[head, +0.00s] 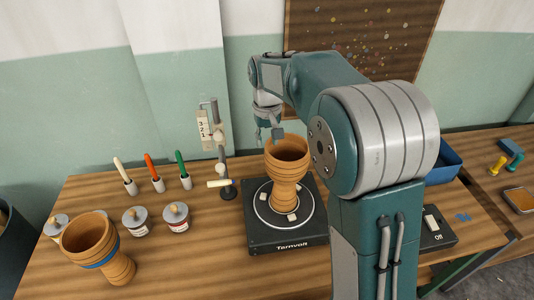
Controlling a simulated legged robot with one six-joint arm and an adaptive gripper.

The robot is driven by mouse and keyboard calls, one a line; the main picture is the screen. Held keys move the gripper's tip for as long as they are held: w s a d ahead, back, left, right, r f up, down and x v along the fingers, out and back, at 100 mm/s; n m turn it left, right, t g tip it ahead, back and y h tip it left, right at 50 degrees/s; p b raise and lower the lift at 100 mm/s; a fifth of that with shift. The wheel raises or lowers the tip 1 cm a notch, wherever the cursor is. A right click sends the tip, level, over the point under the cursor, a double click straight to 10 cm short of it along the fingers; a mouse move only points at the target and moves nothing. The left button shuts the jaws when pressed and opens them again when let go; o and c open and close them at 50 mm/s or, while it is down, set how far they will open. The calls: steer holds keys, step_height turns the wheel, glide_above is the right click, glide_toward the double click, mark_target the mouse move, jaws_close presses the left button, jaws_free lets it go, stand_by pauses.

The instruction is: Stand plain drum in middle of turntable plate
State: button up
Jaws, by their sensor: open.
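The plain drum (286,172), a brown wooden goblet drum without a coloured band, stands upright on the round plate of the turntable (262,240). Its foot looks close to the middle of the plate. Pale blocks show on the plate around the foot. My gripper (268,137) is open at the drum's far left rim, pointing down. I cannot tell whether a finger touches the rim or reaches inside it. My arm covers part of the area to the right of the drum.
A second drum with a blue band (97,251) stands at the front left among lidded jars (136,220). A small stand (226,185) with a brush-like piece is close left of the turntable. A blue bin (444,165) and a switch box (435,232) are right.

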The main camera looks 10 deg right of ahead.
step_height(320, 180, up, 4)
steer(key=shift+r, duration=0.15)
steer(key=shift+s+d+r, duration=0.1)
steer(key=shift+s+r, duration=0.05)
steer(key=shift+r, duration=0.1)
steer(key=s+d+r+m+t, duration=0.1)
steer(key=s+d+r, duration=0.15)
steer(key=s, duration=0.45)
steer(key=s+d+r+t, duration=0.1)
steer(key=s+r+t, duration=0.15)
steer(key=s, duration=0.45)
steer(key=s+d+f+t, duration=0.2)
steer(key=s+f, duration=0.1)
steer(key=s, duration=1.1)
steer(key=shift+d+f+m, duration=0.15)
steer(key=shift+f+m, duration=0.05)
steer(key=shift+m, duration=0.2)
steer(key=shift+s, duration=0.1)
